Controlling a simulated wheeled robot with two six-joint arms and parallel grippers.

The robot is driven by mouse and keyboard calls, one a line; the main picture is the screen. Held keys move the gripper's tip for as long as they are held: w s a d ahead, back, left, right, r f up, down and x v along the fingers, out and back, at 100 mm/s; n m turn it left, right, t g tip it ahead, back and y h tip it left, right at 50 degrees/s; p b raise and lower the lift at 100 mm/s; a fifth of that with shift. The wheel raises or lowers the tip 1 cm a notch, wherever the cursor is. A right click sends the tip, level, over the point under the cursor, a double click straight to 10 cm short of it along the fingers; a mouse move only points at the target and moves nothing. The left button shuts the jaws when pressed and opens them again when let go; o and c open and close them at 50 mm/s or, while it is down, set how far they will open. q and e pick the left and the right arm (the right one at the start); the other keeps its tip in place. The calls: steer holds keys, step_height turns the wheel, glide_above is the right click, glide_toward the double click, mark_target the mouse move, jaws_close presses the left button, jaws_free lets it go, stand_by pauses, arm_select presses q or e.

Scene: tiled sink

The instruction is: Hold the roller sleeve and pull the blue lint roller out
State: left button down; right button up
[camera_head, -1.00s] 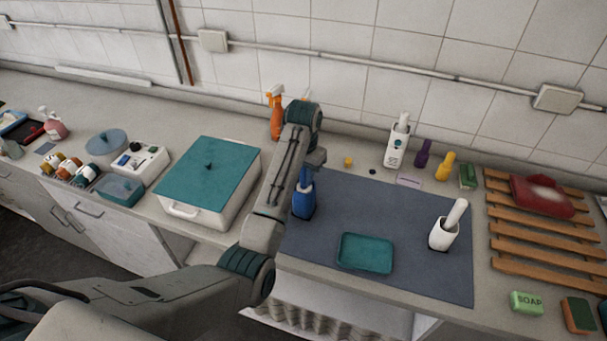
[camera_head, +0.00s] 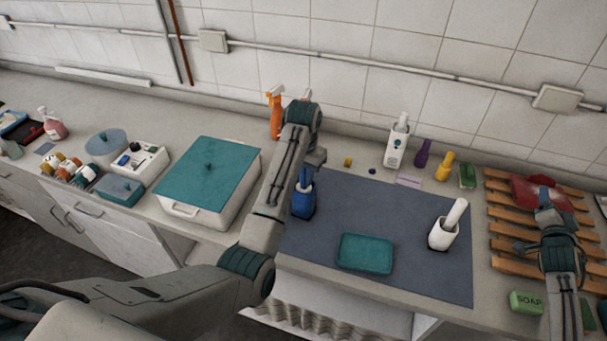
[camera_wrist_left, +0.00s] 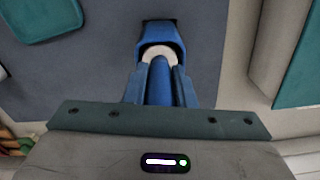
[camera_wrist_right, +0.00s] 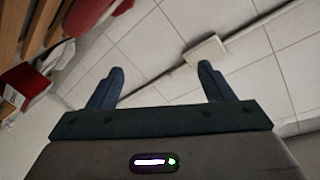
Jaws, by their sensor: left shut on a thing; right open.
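The blue roller sleeve (camera_head: 303,206) stands upright on the left part of the grey mat (camera_head: 375,285). In the left wrist view the sleeve (camera_wrist_left: 161,38) is a blue cup with a white roller (camera_wrist_left: 158,54) inside and a blue handle (camera_wrist_left: 160,82) pointing toward my wrist. My left gripper (camera_wrist_left: 160,88) is shut on the blue handle, above the sleeve. In the head view my left arm partly hides the handle. My right gripper (camera_head: 535,235) is open and empty over the wooden rack; its fingers (camera_wrist_right: 160,85) show apart in the right wrist view.
A white holder with a white handle (camera_head: 443,236) stands on the mat's right side. A teal tray (camera_head: 365,253) lies at the mat's front. A white box with a teal lid (camera_head: 205,172) stands left. A wooden rack (camera_head: 505,265) and green soap (camera_head: 524,302) are at right.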

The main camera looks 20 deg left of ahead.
steer(key=w+a+f+m+g+y, duration=0.2)
steer(key=w+a+m+y, duration=0.15)
steer(key=a, duration=0.35)
steer(key=w+a+f+m+g+y, duration=0.2)
steer(key=w+a+m+g, duration=0.15)
steer(key=a, duration=0.45)
steer(key=s+a+r+g+y, duration=0.1)
steer(key=a+r+g+y, duration=0.15)
steer(key=a, duration=0.55)
steer(key=a+r+n+g+y, duration=0.1)
steer(key=a+y, duration=0.3)
steer(key=a, duration=0.4)
steer(key=s+a+r+g+y, duration=0.1)
steer(key=a+r+y, duration=0.15)
steer(key=a, duration=0.55)
steer(key=m+g+y, duration=0.2)
steer(key=g, duration=0.4)
glide_toward(314, 203)
steer(key=shift+w+a, duration=0.35)
steer(key=shift+a, duration=0.45)
steer(key=shift+s+a+f+m+h, duration=0.3)
steer(key=shift+a+f, duration=0.1)
steer(key=shift+a, duration=0.1)
steer(key=shift+x, duration=4.75)
steer(key=shift+s, duration=0.15)
